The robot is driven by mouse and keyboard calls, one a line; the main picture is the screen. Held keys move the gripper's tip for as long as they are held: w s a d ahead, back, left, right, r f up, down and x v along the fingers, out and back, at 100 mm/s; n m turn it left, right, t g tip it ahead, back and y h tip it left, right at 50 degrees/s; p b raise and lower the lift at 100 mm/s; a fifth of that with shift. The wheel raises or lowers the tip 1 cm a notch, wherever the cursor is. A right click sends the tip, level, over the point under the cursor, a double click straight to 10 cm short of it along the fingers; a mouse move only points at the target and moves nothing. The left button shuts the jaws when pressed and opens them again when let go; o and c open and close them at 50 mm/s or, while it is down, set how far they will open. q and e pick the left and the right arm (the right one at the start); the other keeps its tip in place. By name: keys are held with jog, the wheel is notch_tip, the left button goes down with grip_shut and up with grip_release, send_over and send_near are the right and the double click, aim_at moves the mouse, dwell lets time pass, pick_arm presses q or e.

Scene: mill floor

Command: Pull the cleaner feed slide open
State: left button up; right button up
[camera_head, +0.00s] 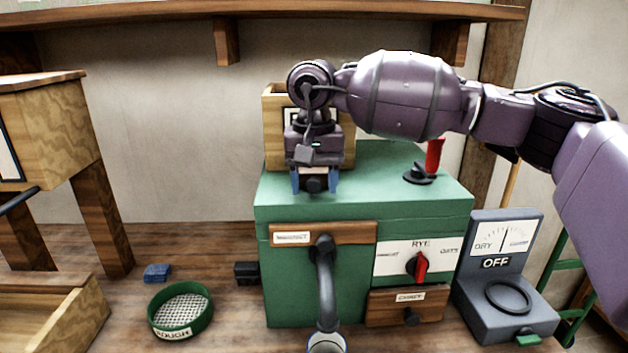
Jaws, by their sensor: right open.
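The cleaner (315,275) is a green box on the bench, with a wooden hopper (276,125) on top at the back. My right gripper (315,182) comes in from the right and points down in front of the hopper, over the cleaner's top. Its two blue fingers are apart. A dark round knob shows between the fingertips, seemingly that of the feed slide; I cannot tell whether the fingers touch it. The slide itself and most of the hopper's front label are hidden behind the gripper. My left gripper is out of view.
A grey curved pipe (326,285) stands out from the cleaner's front. A red-handled lever (433,155) is on its top right, a red selector (418,266) below. A grey meter (497,285) stands right; a green sieve (180,311) and blue block (157,273) lie left.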

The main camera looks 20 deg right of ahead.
aim_at(314, 180)
notch_tip(314, 180, up, 10)
jog(key=shift+f+p, duration=0.2)
jog(key=shift+p, duration=0.2)
jog(key=shift+r, duration=0.6)
